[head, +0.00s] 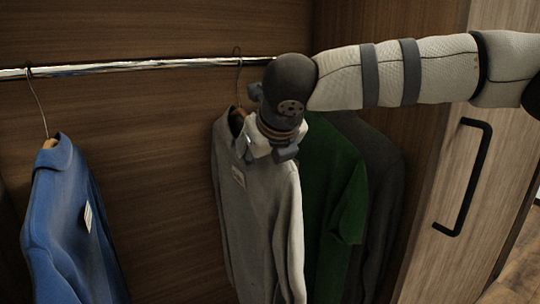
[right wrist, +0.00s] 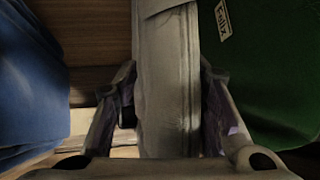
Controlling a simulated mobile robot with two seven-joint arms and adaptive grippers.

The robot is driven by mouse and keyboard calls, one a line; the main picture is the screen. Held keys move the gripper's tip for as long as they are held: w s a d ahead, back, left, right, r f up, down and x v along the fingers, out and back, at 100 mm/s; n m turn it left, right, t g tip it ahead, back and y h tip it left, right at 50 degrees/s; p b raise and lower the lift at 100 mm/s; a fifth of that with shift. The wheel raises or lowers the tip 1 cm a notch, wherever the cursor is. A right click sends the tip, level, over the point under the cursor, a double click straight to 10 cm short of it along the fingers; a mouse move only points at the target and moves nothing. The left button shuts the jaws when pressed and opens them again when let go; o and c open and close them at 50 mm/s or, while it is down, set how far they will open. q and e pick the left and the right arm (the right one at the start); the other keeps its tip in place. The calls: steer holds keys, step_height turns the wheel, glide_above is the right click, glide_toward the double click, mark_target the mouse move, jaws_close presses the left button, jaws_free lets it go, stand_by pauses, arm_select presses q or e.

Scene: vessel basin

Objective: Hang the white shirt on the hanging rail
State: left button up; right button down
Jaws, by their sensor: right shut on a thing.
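The white shirt (head: 245,205), greyish in this light, is on a hanger at the middle of the head view. Its wire hook (head: 238,75) reaches up to the hanging rail (head: 160,64), with its top at rail height; whether the rail bears its weight I cannot tell. My right gripper (head: 268,150) is at the shirt's shoulder, below the rail, and shut on it. In the right wrist view, the shirt (right wrist: 168,95) runs between the two fingers of my right gripper (right wrist: 165,80). My left gripper is not in view.
A blue shirt (head: 65,220) hangs at the left. A green shirt (head: 335,190) and a dark shirt (head: 380,190) hang close at the right, behind my arm. A cabinet door with a black handle (head: 468,180) stands at the right. Rail between blue and white shirts is free.

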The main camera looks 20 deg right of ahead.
steer(key=shift+w+f, duration=0.15)
steer(key=shift+f, duration=0.4)
steer(key=c, duration=0.9)
jaws_free()
steer(key=shift+c, duration=0.2)
steer(key=v, duration=1.2)
